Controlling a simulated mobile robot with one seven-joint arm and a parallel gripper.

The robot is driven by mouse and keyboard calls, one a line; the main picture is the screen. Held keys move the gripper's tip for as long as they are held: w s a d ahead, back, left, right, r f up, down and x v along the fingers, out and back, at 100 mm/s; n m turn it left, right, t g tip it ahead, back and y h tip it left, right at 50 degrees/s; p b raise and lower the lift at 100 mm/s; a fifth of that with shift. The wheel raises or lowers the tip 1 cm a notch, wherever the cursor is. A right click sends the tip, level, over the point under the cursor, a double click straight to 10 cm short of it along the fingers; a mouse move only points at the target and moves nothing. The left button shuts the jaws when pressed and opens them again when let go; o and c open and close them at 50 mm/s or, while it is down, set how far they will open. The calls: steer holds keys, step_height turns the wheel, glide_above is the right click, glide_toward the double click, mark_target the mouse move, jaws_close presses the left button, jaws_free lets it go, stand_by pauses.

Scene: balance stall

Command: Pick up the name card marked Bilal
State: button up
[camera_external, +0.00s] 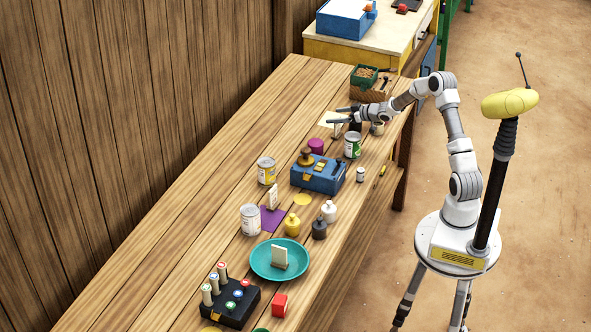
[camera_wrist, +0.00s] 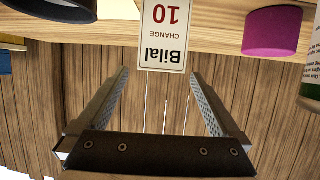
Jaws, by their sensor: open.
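In the external view my gripper (camera_external: 335,115) reaches low over the far part of the table, above a cream sheet. The Bilal card is hard to make out there. Other cards stand on a purple mat (camera_external: 265,221) and in a teal dish (camera_external: 257,268).
A magenta cylinder (camera_wrist: 272,30) stands beside the card, and it also shows in the external view (camera_external: 316,146). A green-labelled can (camera_external: 352,146) is close by. A blue box (camera_external: 318,178) and several bottles stand nearer the camera. The table's left side is clear.

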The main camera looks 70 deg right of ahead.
mark_target(338, 127)
step_height(338, 127, down, 6)
steer(key=shift+w+r+b, duration=0.1)
steer(key=shift+b, duration=0.75)
steer(key=shift+r+x, duration=0.25)
steer(key=shift+x, duration=1.05)
steer(key=shift+w, duration=0.1)
steer(key=c, duration=1.5)
